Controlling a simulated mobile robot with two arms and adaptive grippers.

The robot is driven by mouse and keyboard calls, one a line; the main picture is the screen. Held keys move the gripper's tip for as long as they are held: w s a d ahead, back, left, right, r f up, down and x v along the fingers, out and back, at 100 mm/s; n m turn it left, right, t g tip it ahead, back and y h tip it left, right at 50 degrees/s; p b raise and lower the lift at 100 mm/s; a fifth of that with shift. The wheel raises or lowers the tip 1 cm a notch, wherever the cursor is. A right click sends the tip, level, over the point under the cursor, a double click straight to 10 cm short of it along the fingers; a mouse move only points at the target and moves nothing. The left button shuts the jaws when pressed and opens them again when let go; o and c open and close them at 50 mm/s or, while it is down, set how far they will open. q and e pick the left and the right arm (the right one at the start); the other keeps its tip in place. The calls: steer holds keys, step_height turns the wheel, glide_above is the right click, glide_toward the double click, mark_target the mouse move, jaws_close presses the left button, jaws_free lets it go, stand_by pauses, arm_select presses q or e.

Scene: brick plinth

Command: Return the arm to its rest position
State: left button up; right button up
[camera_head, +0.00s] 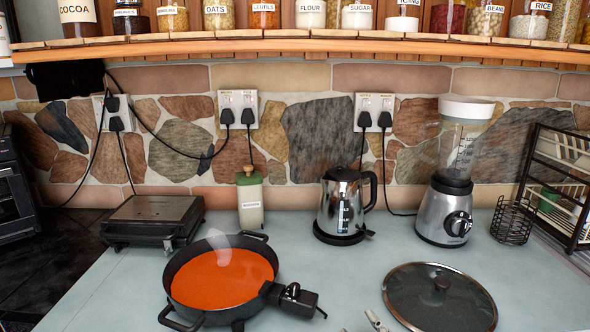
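The pale counter (345,275) is clear between pan and lid.

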steer(key=s+d+f+m+g, duration=0.2)
steer(key=s+d+f+g, duration=0.15)
steer(key=s+f, duration=0.45)
steer(key=s+d+f+m+g+h, duration=0.1)
steer(key=s+d+f+m+g, duration=0.15)
steer(key=s+f+g, duration=0.45)
steer(key=s+d+f+m+g, duration=0.25)
steer(key=s+f, duration=0.25)
steer(key=s, duration=0.6)
steer(key=s+f+x, duration=0.1)
steer(key=s+x, duration=0.2)
steer(key=x, duration=0.9)
steer(key=s+x, duration=0.3)
steer(key=x, duration=1)
steer(key=s+d+f+g, duration=0.1)
steer(key=s+d+f, duration=0.2)
steer(key=s+f, duration=1.3)
steer(key=shift+s+f+g+h, duration=0.3)
steer(key=shift+s+f, duration=0.05)
steer(key=shift+s, duration=0.05)
